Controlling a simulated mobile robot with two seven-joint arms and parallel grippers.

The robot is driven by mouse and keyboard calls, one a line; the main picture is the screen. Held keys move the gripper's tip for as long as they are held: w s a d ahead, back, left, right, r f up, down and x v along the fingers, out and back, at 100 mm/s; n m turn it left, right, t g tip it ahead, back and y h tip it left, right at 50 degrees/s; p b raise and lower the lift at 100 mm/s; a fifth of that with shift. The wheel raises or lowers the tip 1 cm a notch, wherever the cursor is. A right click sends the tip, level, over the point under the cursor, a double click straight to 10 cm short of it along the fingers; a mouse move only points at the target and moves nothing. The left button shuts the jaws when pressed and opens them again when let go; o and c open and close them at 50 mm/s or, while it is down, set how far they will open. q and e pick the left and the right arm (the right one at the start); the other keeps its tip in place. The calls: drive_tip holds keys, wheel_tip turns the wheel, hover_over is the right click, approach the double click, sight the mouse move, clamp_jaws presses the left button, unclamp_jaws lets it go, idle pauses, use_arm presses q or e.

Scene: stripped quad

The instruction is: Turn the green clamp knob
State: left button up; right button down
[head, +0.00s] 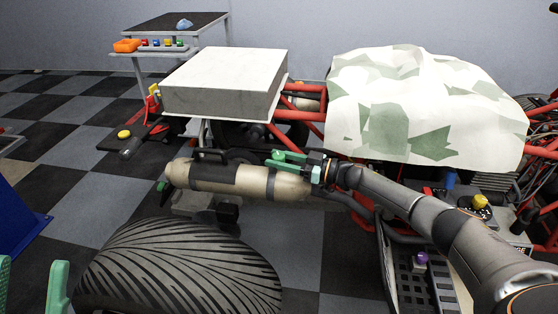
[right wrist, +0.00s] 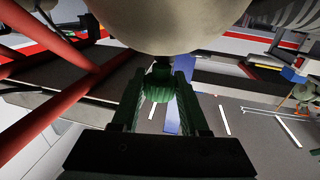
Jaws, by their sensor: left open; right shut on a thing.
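My right gripper (head: 289,158) reaches in from the right at the right end of the tan cylinder (head: 235,179). In the right wrist view its two green fingers (right wrist: 158,80) are closed on the ribbed green clamp knob (right wrist: 159,88), one finger on each side. The rounded underside of the cylinder (right wrist: 175,22) hangs just above the fingertips. The knob cannot be told apart from the green fingers in the head view. My left gripper (head: 32,288) is open and empty at the bottom left corner, far from the cylinder, partly cut off by the frame.
A patterned tyre (head: 175,270) fills the lower left. A grey-white box (head: 222,82) and a camouflage cover (head: 420,105) sit on the red frame (head: 285,137). A side table (head: 185,25) stands behind. A yellow knob (head: 480,201) and purple knob (head: 421,257) are on the right.

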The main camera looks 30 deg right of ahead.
drive_tip(key=shift+c, duration=2.1)
unclamp_jaws()
use_arm(q)
drive_tip(key=r+p, duration=0.3)
drive_tip(key=shift+a+r+m, duration=0.25)
drive_tip(key=shift+m, duration=0.05)
use_arm(e)
drive_tip(key=v, duration=1.2)
drive_tip(key=shift+d, duration=0.2)
drive_tip(key=shift+s, duration=0.15)
